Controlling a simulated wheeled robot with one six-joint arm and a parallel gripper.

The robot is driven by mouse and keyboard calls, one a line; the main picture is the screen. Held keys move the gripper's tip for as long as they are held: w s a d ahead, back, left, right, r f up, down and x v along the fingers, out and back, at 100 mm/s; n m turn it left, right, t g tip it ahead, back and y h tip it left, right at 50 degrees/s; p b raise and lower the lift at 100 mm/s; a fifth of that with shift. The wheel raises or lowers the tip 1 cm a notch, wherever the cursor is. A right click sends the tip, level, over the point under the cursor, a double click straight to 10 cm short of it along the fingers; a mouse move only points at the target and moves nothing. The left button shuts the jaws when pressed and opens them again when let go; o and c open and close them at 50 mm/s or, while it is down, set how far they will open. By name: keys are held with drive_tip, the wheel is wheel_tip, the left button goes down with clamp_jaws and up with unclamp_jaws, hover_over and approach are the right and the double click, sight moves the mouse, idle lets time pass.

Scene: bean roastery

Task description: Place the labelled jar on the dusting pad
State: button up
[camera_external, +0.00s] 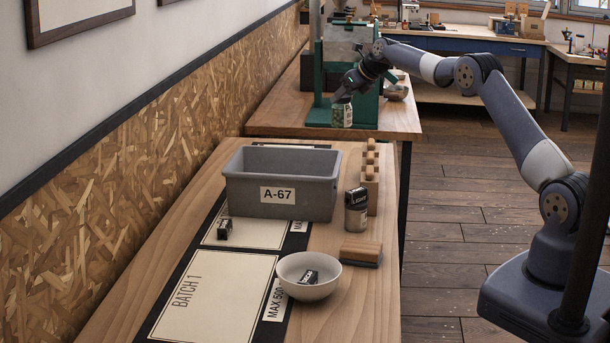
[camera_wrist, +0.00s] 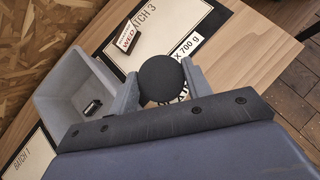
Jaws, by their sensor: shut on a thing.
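My gripper (camera_external: 342,97) is shut on a jar (camera_external: 342,115) with a green and pale label and holds it upright in the air, beyond the grey bin. In the wrist view the jar's round black lid (camera_wrist: 163,78) sits between the two fingers, over the BATCH 3 mat (camera_wrist: 190,22); most of its label is hidden. A wooden block with a grey underside (camera_external: 361,252), which may be the dusting pad, lies near the bench's right edge, well apart from my gripper.
The grey bin A-67 (camera_external: 325,195) stands mid-bench and holds a small dark item (camera_wrist: 92,107). A rack with wooden knobs (camera_external: 370,190) stands right of the bin.

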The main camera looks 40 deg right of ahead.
wheel_tip(320, 180, up, 3)
drive_tip(key=shift+a+f, duration=0.1)
drive_tip(key=shift+f, duration=0.05)
drive_tip(key=s+a+f+n+g+y+b, duration=0.15)
drive_tip(key=s+a+n+g+y, duration=0.35)
drive_tip(key=s+a+n, duration=0.75)
drive_tip(key=s+a+n+g+y+b, duration=0.1)
drive_tip(key=s+a+n+g, duration=0.1)
drive_tip(key=s+a, duration=0.5)
drive_tip(key=s+a+r+n+g, duration=0.1)
drive_tip(key=s+a+n+g, duration=0.15)
drive_tip(key=s, duration=0.75)
drive_tip(key=s+a+n+g+y+b, duration=0.1)
drive_tip(key=s+a+n+g, duration=0.1)
drive_tip(key=s+a, duration=0.55)
wheel_tip(320, 180, down, 15)
drive_tip(key=s+d, duration=0.1)
drive_tip(key=d, duration=0.1)
drive_tip(key=shift+s, duration=0.3)
